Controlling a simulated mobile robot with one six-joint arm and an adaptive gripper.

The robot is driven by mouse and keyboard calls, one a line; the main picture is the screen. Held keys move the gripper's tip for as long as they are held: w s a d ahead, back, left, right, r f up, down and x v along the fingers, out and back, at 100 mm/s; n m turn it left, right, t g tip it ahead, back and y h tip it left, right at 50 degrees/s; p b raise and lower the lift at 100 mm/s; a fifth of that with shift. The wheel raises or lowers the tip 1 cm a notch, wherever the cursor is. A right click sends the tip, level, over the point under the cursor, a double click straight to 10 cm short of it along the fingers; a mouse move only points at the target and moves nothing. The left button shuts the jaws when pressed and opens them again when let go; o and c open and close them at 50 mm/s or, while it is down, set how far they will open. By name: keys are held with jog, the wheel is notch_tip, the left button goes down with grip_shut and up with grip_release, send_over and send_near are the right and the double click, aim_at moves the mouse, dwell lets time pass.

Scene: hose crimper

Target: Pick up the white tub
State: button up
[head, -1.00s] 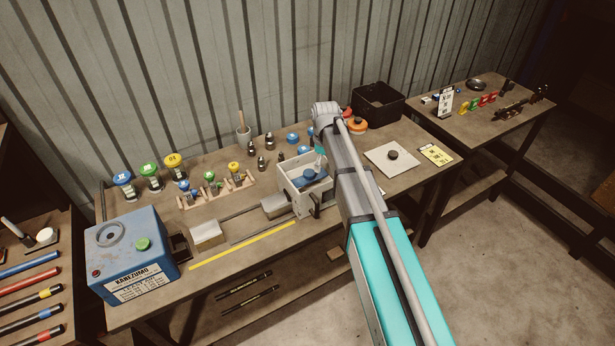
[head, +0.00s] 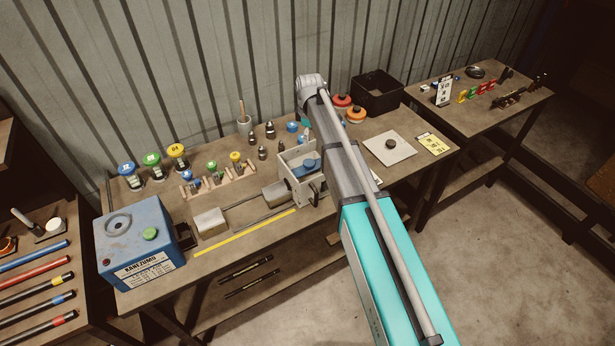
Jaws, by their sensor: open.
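A small white tub (head: 54,224) stands on the left bench, near its back right edge and beside a dark-and-white marker-like tool. It is the likeliest match for the white tub; its details are too small to read. My arm reaches over the middle bench, far to the right of the tub. My gripper is hidden behind the arm's end, so its fingers do not show.
The middle bench (head: 222,271) holds a blue machine (head: 135,240), a grey clamp fixture (head: 303,177), a pale cup with a stick (head: 244,127) and several coloured-top jars. A black bin (head: 378,94) stands at the back right. Coloured hoses lie on the left bench.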

aim_at(309, 163)
jog(key=shift+f+b, duration=4.05)
jog(key=shift+f, duration=0.15)
jog(key=shift+f, duration=0.1)
jog(key=shift+a+f+b, duration=0.1)
jog(key=shift+f+b, duration=2.4)
jog(key=shift+b, duration=0.1)
jog(key=shift+c, duration=0.3)
grip_shut()
jog(key=shift+r, duration=0.15)
notch_tip(309, 163, up, 18)
jog(key=p, duration=1.8)
